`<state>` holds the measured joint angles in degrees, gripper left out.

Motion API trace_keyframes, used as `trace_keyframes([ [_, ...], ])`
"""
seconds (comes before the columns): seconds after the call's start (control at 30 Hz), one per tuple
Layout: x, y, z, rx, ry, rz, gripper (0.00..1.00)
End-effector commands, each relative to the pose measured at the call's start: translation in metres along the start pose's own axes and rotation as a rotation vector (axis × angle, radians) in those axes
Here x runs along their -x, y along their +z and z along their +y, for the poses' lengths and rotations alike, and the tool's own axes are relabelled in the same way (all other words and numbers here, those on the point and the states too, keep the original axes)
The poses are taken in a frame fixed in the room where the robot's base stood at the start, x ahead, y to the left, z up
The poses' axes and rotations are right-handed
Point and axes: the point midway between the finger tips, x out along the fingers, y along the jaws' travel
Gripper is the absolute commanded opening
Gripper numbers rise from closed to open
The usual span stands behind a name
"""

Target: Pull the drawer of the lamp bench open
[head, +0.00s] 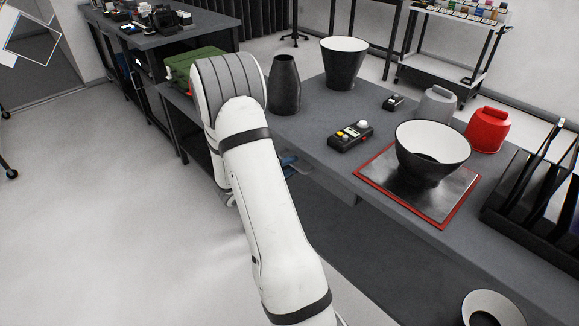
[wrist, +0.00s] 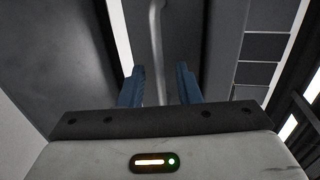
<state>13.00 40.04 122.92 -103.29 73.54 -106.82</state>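The lamp bench (head: 310,140) is a long dark grey bench with several shades on top. In the wrist view, a pale grey bar handle (wrist: 156,45) runs lengthwise up the picture against a dark panel, which looks like the drawer front (wrist: 195,40). My gripper (wrist: 159,85) is open, with one blue finger on each side of the bar and a gap visible on both sides. In the head view my white arm hides most of the drawer area; a bit of the blue gripper (head: 289,165) shows beside the bench's front edge. The drawer's opening cannot be made out.
On the bench stand a dark cone shade (head: 343,65), a bowl-shaped shade (head: 432,150) over a red-edged plate (head: 445,205), a button box (head: 350,136), a red pot (head: 487,130) and a black rack (head: 535,210). The floor (head: 100,220) at left is clear.

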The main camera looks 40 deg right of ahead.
Motion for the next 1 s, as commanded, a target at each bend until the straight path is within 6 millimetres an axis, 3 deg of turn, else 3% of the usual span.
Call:
trace_keyframes([
  [0.37, 0.0006, 0.0001, 0.0001, 0.0, 0.0, -0.001, 0.01],
  [0.8, -0.0041, -0.0005, -0.0008, 0.0, 0.0, 0.001, 0.0],
  [1.0, 0.0043, -0.0033, -0.0005, -0.001, 0.0, 0.009, 0.0],
])
